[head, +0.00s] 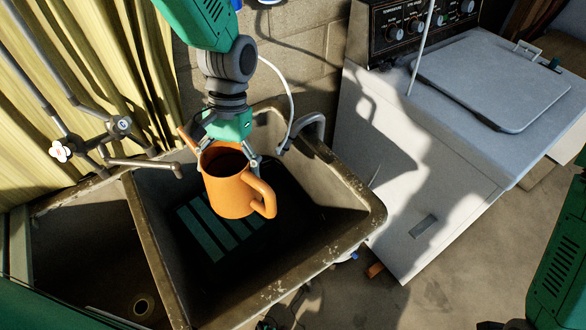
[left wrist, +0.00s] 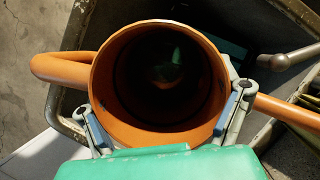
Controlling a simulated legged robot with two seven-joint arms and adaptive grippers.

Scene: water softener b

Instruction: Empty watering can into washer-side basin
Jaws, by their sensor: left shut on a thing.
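An orange watering can (head: 230,190) with a loop handle on its right is over the washer-side basin (head: 345,215). My left gripper (head: 228,150) is shut on the can near its rim, with one finger on each side. In the left wrist view, the can's round open mouth (left wrist: 160,80) faces the camera and its inside is dark. The can looks roughly upright, with its spout partly hidden behind the gripper in the head view. The fingers also show on both sides of the can in the left wrist view (left wrist: 168,125). My right gripper is not seen.
A white washer (head: 400,170) stands right of the basin. A second basin (head: 95,250) lies to the left, with a faucet (head: 145,163) reaching over the sink. A white hose (head: 290,100) and a grey hooked pipe (head: 310,122) are at the basin's back edge.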

